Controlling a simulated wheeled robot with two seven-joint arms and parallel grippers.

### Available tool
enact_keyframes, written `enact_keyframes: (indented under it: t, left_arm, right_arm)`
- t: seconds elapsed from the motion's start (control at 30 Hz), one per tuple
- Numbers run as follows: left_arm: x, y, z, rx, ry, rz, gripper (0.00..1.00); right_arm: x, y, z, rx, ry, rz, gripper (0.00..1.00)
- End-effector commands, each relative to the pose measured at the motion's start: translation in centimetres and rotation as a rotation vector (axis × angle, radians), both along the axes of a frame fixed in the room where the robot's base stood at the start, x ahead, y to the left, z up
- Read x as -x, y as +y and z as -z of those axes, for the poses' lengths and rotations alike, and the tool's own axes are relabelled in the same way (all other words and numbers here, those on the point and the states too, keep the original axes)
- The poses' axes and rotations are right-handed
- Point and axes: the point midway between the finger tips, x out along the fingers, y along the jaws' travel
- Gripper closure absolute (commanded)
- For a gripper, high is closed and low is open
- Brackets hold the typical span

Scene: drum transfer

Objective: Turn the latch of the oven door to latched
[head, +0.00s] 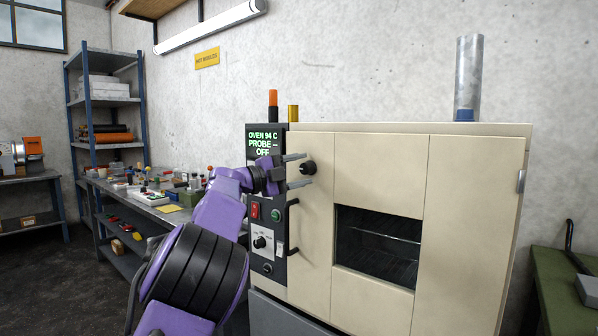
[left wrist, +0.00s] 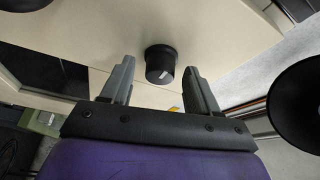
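The oven (head: 470,215) is a large cream box, and its door (head: 375,165) with a dark window looks closed. The latch is a round black knob (head: 308,168) at the door's upper left. In the left wrist view the gripper (left wrist: 158,72) has visible gaps between the knob and both fingers. My right gripper is in neither view.
The control panel (head: 267,215) left of the door reads "OVEN 94 C PROBE – OFF". A black vertical handle (head: 293,228) is below the knob. A cluttered workbench (head: 160,215) stands at left, and a green table (head: 560,290) at right.

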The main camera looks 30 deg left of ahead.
Motion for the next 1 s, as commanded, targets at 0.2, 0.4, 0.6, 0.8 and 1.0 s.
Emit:
enact_keyframes:
  t: [0.2, 0.4, 0.6, 0.8, 1.0]
  left_arm:
    - [0.0, 0.0, 0.0, 0.001, 0.000, 0.001, 0.40]
    - [1.6, 0.8, 0.4, 0.002, -0.001, 0.000, 0.40]
    - [6.0, 3.0, 1.0, 0.002, -0.002, -0.003, 0.40]
    - [8.9, 4.5, 1.2, 0.002, -0.001, -0.001, 0.40]
    - [9.5, 4.7, 1.1, 0.001, 0.000, 0.000, 0.40]
  right_arm:
    - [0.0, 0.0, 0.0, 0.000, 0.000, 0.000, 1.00]
    - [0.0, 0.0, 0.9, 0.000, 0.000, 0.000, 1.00]
    - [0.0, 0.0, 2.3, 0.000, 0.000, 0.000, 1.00]
    - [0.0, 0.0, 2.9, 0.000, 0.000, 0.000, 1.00]
    - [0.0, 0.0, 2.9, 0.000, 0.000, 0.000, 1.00]
